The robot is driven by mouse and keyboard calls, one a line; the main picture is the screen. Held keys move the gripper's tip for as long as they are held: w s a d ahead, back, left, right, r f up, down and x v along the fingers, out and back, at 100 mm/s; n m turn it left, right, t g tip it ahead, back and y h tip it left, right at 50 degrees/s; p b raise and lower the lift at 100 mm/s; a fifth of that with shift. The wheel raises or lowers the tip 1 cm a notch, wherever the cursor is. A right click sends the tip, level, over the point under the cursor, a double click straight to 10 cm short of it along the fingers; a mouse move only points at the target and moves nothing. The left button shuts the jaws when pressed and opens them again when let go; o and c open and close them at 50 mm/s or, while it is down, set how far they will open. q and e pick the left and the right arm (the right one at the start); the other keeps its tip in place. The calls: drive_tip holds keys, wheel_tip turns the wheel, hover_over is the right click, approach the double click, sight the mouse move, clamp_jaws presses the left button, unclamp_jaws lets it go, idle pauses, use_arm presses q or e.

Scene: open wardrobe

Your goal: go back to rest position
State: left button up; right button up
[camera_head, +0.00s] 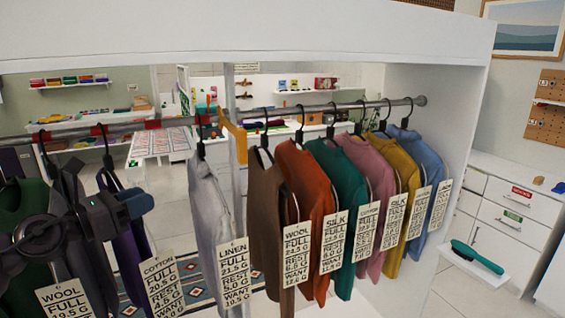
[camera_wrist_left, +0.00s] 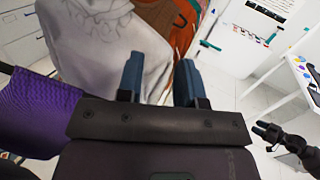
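My left gripper (camera_head: 137,205) is in front of the garments at the left of the head view, close to the purple garment (camera_head: 130,245) and left of the grey-white garment (camera_head: 208,215). In the left wrist view its two blue-grey fingers stand apart with nothing held between them (camera_wrist_left: 160,78). The white garment (camera_wrist_left: 95,45) hangs beyond the fingers there, and purple cloth (camera_wrist_left: 40,110) is at the left. A dark jointed part that looks like my right gripper (camera_wrist_left: 275,135) shows at the right of the wrist view; its fingers are too small to read.
A rail (camera_head: 350,105) carries brown, orange, teal, pink, yellow and blue garments with paper tags. A yellow-orange bracket (camera_head: 237,140) is on the rail. The wardrobe's side panel (camera_head: 430,150) stands at the right. A green brush (camera_head: 477,258) lies on a white shelf beyond it.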

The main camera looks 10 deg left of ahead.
use_arm(q)
drive_tip(key=s+a+f+n+y, duration=0.1)
drive_tip(key=s+f+n+y, duration=0.4)
drive_tip(key=n, duration=0.5)
drive_tip(key=s+f+n+y, duration=0.3)
drive_tip(key=f+n+y, duration=0.2)
drive_tip(key=f+n, duration=0.45)
drive_tip(key=s+a+f+n+y, duration=0.1)
drive_tip(key=s+f+n+y, duration=0.35)
drive_tip(key=n, duration=0.75)
drive_tip(key=s+d+f+n+g+h, duration=0.2)
drive_tip(key=s+d+f+n+g, duration=0.3)
drive_tip(key=s, duration=0.4)
drive_tip(key=s+d+f+n+g+h, duration=0.1)
drive_tip(key=s+d+f+n+g, duration=0.35)
drive_tip(key=s+f+g, duration=0.35)
drive_tip(key=w+f+t+h, duration=0.1)
drive_tip(key=w+f+t, duration=0.5)
drive_tip(key=f+t, duration=0.3)
drive_tip(key=shift+w+a+t, duration=0.25)
drive_tip(key=shift+w+t, duration=0.05)
drive_tip(key=shift+w, duration=0.05)
